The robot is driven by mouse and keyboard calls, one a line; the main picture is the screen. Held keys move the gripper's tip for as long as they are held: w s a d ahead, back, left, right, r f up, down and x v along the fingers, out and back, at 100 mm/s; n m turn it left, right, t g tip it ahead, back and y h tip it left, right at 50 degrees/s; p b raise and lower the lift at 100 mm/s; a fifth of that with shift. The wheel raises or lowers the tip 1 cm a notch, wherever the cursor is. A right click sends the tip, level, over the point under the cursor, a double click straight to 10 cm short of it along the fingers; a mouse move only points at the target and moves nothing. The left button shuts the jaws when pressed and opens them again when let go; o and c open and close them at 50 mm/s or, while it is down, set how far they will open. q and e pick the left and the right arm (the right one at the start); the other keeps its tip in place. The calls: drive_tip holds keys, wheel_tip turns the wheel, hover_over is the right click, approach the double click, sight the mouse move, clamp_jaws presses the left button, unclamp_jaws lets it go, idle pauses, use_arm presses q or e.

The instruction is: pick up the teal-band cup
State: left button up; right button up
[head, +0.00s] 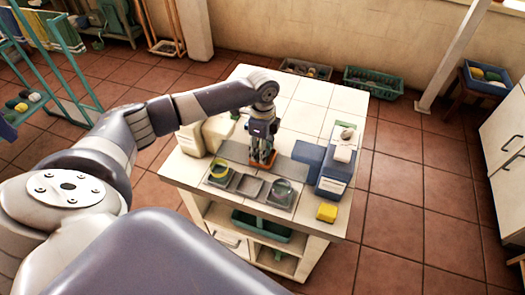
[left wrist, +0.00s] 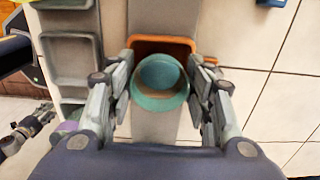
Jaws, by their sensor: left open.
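The teal-band cup (left wrist: 160,82) shows in the left wrist view from above, its round teal rim and lighter inside facing up. It overlaps an orange-rimmed dish (left wrist: 165,43); I cannot tell if it stands inside it. My left gripper (left wrist: 161,95) is open, one finger on each side of the cup, with no clear contact. In the head view my left gripper (head: 262,153) points down over the orange dish (head: 262,162) and hides the cup. A jointed gripper at the lower left of the left wrist view, apparently my right gripper (left wrist: 28,128), is too small to read.
A blue box (head: 308,160) and yellow sponge (head: 327,213) stand right. The back tiles are clear.

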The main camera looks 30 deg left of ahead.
use_arm(q)
drive_tip(key=c, duration=0.8)
drive_tip(key=shift+o, duration=0.2)
drive_tip(key=shift+r, duration=0.15)
